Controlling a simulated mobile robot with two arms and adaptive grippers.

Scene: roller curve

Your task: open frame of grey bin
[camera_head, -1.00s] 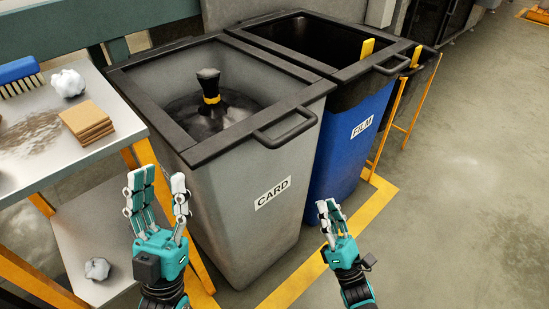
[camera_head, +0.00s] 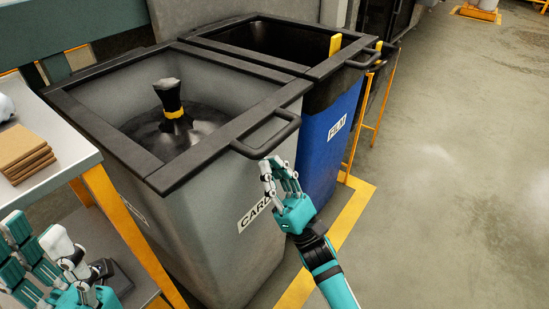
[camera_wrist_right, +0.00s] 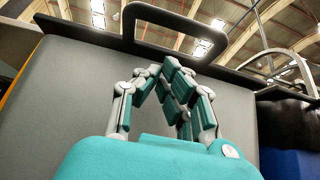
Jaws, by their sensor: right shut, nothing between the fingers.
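The grey bin (camera_head: 215,210), labelled CARD, stands in the middle of the head view. Its black frame (camera_head: 110,141) lies flat on the rim, with a loop handle (camera_head: 270,138) at the front right. My right gripper (camera_head: 277,168) is shut and empty, just below this handle and in front of the bin wall. In the right wrist view the handle (camera_wrist_right: 150,10) shows above the closed fingers (camera_wrist_right: 162,70), with a gap between. My left gripper (camera_head: 38,232) is at the lower left, fingers spread, partly cut off by the picture edge.
A blue bin (camera_head: 325,150) labelled FILM stands behind the grey bin. A dark bundle with a yellow band (camera_head: 172,105) is inside the grey bin. A metal table (camera_head: 60,150) with cardboard pieces (camera_head: 22,150) is at left. The floor at right is clear.

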